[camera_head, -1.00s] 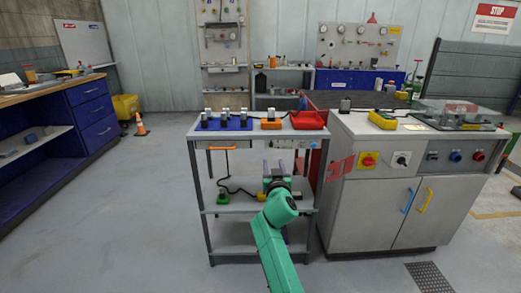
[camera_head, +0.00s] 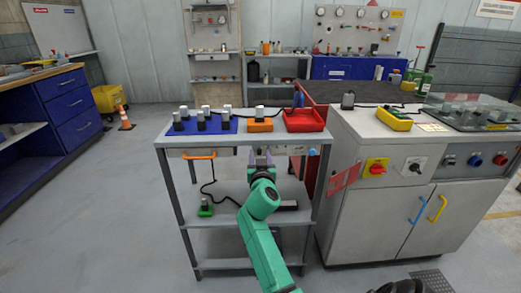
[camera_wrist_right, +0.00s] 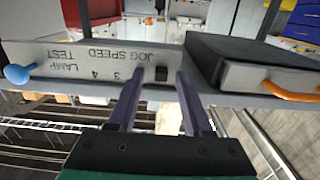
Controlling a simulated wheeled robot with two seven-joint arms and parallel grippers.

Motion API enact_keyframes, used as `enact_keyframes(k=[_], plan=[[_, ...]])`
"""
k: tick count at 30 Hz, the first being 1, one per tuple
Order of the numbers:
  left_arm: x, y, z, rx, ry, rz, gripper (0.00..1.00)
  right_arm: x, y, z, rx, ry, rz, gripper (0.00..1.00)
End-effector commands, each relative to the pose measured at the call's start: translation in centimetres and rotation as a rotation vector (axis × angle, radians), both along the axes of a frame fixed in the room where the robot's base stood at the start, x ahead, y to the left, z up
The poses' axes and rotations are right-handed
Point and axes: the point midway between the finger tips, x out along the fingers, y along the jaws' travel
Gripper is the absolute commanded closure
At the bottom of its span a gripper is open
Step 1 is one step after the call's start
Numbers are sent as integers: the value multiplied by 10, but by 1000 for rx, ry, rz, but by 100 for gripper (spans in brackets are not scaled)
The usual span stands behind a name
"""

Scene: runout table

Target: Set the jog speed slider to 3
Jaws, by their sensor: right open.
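The jog speed slider has a black square knob (camera_wrist_right: 162,74) on a pale front panel (camera_wrist_right: 62,54), which appears upside down in the right wrist view. The numbers 3 and 4 are readable left of the knob; other marks are hidden behind my left-hand finger. My right gripper (camera_wrist_right: 158,76) is open, with one purple finger on each side of the knob. I cannot tell whether they touch it. In the head view my right gripper (camera_head: 263,158) is at the cart's front edge and hides the slider. My left gripper is out of view.
A blue lamp-test knob (camera_wrist_right: 20,73) sits at the panel's far end. A drawer with an orange handle (camera_wrist_right: 290,92) is beside the panel. The cart top (camera_head: 345,138) holds a blue mat (camera_head: 205,124) and a red tray (camera_head: 304,120). A grey cabinet (camera_head: 385,215) stands right.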

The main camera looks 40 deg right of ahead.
Motion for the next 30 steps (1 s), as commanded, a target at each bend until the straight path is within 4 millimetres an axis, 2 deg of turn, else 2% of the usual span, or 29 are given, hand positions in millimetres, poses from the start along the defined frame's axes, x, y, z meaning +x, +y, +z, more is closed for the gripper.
enact_keyframes(k=[5, 6, 9, 30], plan=[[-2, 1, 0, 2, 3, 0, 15, 0, 0, 0, 0, 0, 1, 50], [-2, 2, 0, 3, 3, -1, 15, 0, 0, 0, 0, 0, 1, 65], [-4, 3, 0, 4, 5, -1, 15, 0, 0, 0, 0, 0, 1, 100], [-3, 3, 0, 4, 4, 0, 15, 0, 0, -1, 0, 1, 0, 100]])
